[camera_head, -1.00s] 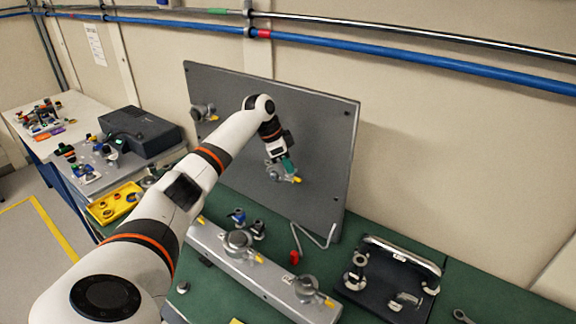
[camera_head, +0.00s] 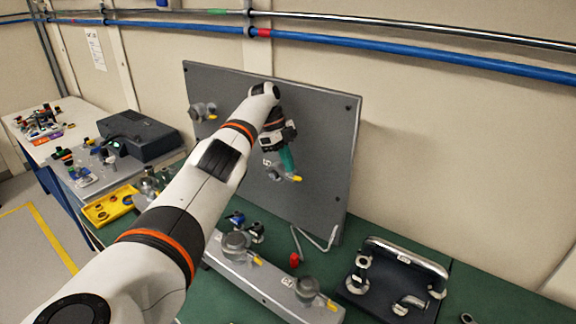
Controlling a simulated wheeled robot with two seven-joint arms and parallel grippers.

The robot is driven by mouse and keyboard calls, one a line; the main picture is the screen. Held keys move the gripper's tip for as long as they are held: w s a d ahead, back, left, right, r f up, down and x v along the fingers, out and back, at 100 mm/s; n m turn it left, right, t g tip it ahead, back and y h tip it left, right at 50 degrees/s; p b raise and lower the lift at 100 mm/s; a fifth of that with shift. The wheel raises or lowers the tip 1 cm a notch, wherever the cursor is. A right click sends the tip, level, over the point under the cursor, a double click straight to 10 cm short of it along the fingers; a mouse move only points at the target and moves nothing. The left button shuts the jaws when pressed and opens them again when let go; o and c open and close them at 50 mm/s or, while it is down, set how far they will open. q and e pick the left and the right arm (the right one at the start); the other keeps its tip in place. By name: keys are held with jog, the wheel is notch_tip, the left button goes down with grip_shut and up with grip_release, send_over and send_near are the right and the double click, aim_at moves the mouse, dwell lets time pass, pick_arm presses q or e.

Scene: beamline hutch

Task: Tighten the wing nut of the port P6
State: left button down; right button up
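My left arm reaches across the picture to the upright grey panel (camera_head: 325,125). My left gripper (camera_head: 288,160), with teal fingers, is at a port fitting with a yellow-tipped wing nut (camera_head: 296,178) on the panel. The fingers are right beside or on the fitting; I cannot tell whether they grip it. A small label (camera_head: 267,162) is left of the fingers, too small to read, so I cannot confirm it is P6. Another port fitting with a yellow tip (camera_head: 204,112) is at the panel's left. My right gripper is not in view.
A grey bar (camera_head: 275,282) with two capped ports lies on the green bench below. A yellow tray (camera_head: 110,207) is at left. The panel's right side is clear.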

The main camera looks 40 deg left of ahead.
pick_arm(q)
jog(key=shift+w+r, duration=0.1)
jog(key=shift+r, duration=0.1)
dwell(0.4)
jog(key=c, duration=1.6)
grip_release()
jog(key=shift+f, duration=0.1)
jog(key=shift+c, duration=0.2)
